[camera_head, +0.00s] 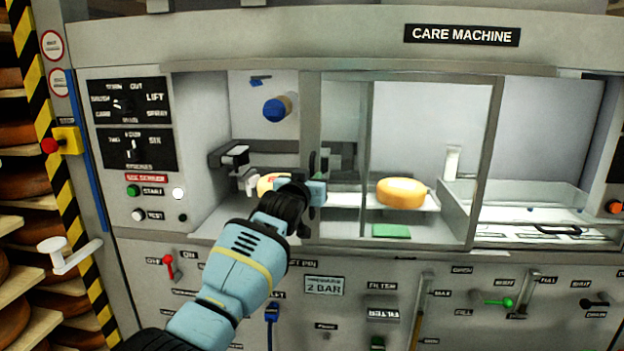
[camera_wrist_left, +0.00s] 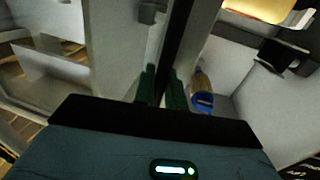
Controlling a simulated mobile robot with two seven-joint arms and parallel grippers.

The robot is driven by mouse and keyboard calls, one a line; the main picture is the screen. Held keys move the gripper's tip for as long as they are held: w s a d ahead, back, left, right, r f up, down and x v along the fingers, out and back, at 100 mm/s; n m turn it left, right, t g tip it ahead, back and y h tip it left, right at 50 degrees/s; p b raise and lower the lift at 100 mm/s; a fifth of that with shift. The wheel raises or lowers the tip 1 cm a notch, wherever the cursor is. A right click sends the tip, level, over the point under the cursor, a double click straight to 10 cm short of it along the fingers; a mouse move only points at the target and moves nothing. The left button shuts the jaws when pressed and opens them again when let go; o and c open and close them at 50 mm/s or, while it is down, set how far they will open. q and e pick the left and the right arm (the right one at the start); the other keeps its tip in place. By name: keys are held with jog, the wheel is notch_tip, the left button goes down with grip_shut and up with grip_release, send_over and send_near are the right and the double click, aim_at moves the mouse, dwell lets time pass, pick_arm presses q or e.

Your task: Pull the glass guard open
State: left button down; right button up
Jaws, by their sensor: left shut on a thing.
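The glass guard (camera_head: 488,165) is a grey-framed clear pane across the middle of the care machine's chamber. Its dark upright handle (camera_head: 314,162) is on the left frame post. My left gripper (camera_head: 315,190) reaches in from the lower left and is shut on the handle. In the left wrist view the fingers (camera_wrist_left: 162,88) close around a dark bar (camera_wrist_left: 179,45). The chamber is uncovered left of the guard's left post. A yellow cheese wheel (camera_head: 402,193) shows through the glass. Part of another cheese (camera_head: 266,184) shows behind my gripper. My right gripper is not in view.
Left of the opening is a control panel (camera_head: 132,150) with knobs and buttons. A blue-ended cylinder (camera_head: 276,108) is on the chamber's back wall. A clear tray (camera_head: 545,215) is at the right. Levers line the lower front. Cheese shelves stand at far left.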

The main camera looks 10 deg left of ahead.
pick_arm(q)
jog(key=shift+f, duration=0.2)
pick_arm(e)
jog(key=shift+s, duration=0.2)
pick_arm(q)
jog(key=c, duration=1.5)
grip_release()
jog(key=shift+r, duration=0.1)
jog(key=shift+c, duration=0.2)
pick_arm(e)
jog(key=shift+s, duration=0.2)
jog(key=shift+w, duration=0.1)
